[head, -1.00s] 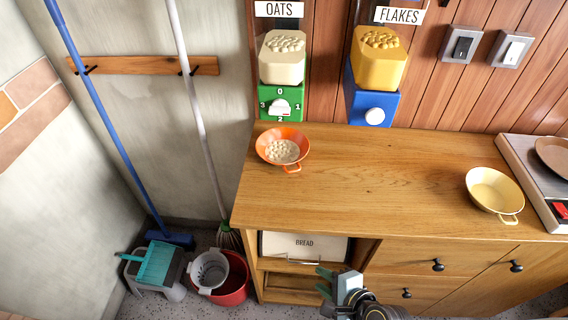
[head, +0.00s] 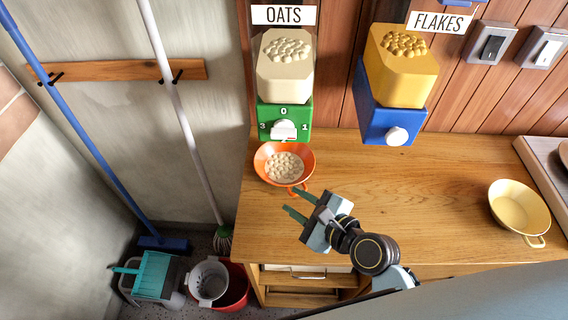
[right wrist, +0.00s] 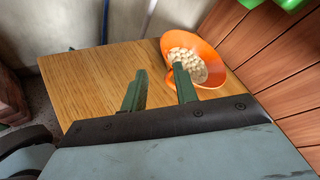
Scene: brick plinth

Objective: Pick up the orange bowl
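The orange bowl (head: 264,170) stands on the wooden counter below the green oats dispenser and holds pale oat pieces (head: 284,167). A small orange handle sticks out from its front. My right gripper (head: 291,203) is just in front of the bowl, open, with its two green fingers apart and nothing between them. In the right wrist view the bowl (right wrist: 212,66) is beyond the fingertips (right wrist: 160,78), nearer the right finger, with its handle close to that finger. I cannot tell whether they touch. My left gripper is not in view.
The oats dispenser (head: 285,108) hangs right above the bowl. A blue and yellow flakes dispenser (head: 395,85) hangs to its right. A yellow bowl (head: 519,208) stands at the counter's right. The middle of the counter (head: 420,185) is clear.

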